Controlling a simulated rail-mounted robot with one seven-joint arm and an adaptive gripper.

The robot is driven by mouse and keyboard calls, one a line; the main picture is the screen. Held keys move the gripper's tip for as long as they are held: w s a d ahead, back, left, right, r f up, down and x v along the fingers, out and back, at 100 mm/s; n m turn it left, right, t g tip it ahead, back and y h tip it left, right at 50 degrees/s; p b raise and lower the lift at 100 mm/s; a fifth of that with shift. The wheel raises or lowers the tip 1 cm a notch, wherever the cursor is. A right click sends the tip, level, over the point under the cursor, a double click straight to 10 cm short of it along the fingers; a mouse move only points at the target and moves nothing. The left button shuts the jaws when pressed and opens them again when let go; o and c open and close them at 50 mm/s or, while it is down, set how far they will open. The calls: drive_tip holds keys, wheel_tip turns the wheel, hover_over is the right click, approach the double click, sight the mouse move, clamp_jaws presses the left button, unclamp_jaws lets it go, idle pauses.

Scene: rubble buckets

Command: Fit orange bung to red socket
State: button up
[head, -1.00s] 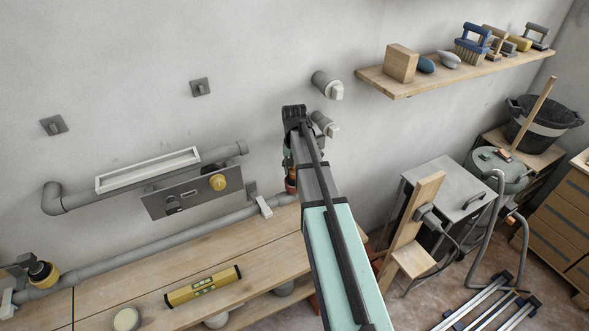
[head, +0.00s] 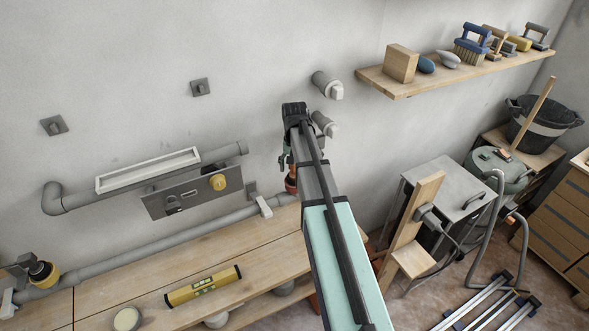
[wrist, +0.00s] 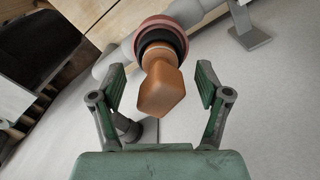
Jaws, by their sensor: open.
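The orange bung (wrist: 160,92) is a faceted orange plug with a black ring behind it. In the wrist view its black-ringed end sits at the mouth of the red socket (wrist: 150,22), whose dull red rim shows around it. How deep it sits I cannot tell. My gripper (wrist: 160,74) is open, with one green finger on each side of the bung and a visible gap on both sides. In the head view my gripper (head: 287,163) is mostly hidden by my arm; the red socket (head: 291,187) shows just below it, at the pipe's right end.
A grey pipe (head: 180,240) runs along the wall behind the wooden bench (head: 130,285). A yellow level (head: 203,286) lies on the bench. A grey plate with a yellow knob (head: 218,182) is left of my gripper. Grey wall stubs (head: 322,85) stick out near my arm.

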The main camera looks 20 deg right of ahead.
wheel_tip(320, 180, up, 11)
drive_tip(key=shift+r, duration=0.1)
idle(0.3)
drive_tip(key=s+a+f+n+g, duration=0.1)
drive_tip(key=s+a+f, duration=0.2)
drive_tip(key=s+f, duration=0.45)
drive_tip(key=s+a+f+n+g, duration=0.1)
drive_tip(key=s+a+f+n, duration=0.3)
drive_tip(key=f, duration=0.7)
drive_tip(key=s+a+f+m+g, duration=0.1)
drive_tip(key=s+a+f, duration=0.1)
drive_tip(key=s+f, duration=0.6)
drive_tip(key=s+a+f+n+g+b, duration=0.1)
drive_tip(key=s+a+f+g+b, duration=0.2)
drive_tip(key=s+f, duration=1.05)
drive_tip(key=s+a+f+n+g+b, duration=0.1)
drive_tip(key=s+a+f+b, duration=0.4)
drive_tip(key=s+f, duration=0.85)
wheel_tip(320, 180, up, 6)
drive_tip(key=s+a+p, duration=0.1)
drive_tip(key=s+p, duration=0.1)
drive_tip(key=p, duration=0.6)
drive_tip(key=shift+s, duration=0.35)
